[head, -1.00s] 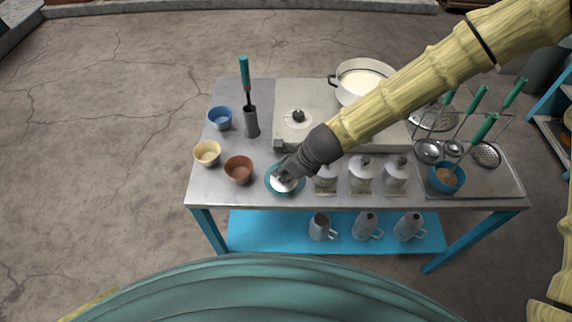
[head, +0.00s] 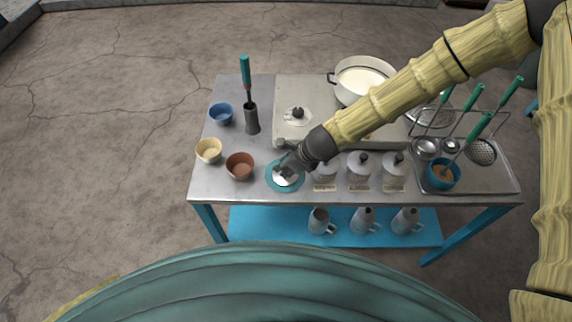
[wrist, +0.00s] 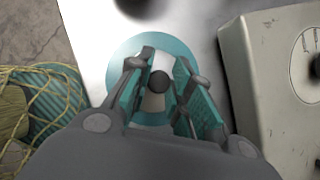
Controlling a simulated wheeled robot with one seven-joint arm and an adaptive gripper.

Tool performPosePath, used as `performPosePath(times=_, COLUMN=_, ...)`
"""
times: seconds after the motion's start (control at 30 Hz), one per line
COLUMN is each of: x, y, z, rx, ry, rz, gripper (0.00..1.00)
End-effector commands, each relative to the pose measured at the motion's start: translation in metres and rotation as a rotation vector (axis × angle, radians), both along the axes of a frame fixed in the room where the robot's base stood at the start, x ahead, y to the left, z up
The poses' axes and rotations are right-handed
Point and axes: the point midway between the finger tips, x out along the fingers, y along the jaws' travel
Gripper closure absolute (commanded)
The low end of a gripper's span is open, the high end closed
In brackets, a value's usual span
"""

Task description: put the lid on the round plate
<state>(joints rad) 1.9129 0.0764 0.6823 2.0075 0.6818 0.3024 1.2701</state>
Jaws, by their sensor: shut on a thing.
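The lid (head: 284,181) is a pale disc with a dark knob (wrist: 158,82). My gripper (head: 286,171) is shut on the knob, with a teal-padded finger on either side of it in the wrist view (wrist: 158,88). The round plate (head: 271,184) is teal and lies near the table's front edge, directly under the lid. Its rim shows around the lid and fingers in the wrist view (wrist: 119,64). My fingers hide part of the lid, and I cannot tell whether the lid touches the plate.
Brown (head: 239,168), yellow (head: 208,151) and blue (head: 221,114) bowls stand left of the plate. White jars (head: 360,172) stand close on the right. Behind are a stove (head: 290,132) and a pot of milk (head: 362,80).

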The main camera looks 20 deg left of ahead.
Motion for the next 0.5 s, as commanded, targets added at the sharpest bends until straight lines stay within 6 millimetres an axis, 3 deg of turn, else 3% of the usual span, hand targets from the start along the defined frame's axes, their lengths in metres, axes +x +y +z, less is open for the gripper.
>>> performPosePath(times=0.17, x=0.0001, y=0.0000, z=-0.0010, rx=0.000, ry=0.000, rz=0.000, gripper=1.00)
performPosePath(times=0.2, x=0.0001, y=0.0000, z=-0.0010, rx=0.000, ry=0.000, rz=0.000, gripper=0.75)
performPosePath(times=0.3, x=0.0001, y=-0.0001, z=-0.0007, rx=0.000, ry=0.000, rz=0.000, gripper=0.57)
performPosePath(times=0.5, x=0.0001, y=0.0000, z=-0.0007, rx=0.000, ry=0.000, rz=0.000, gripper=0.57)
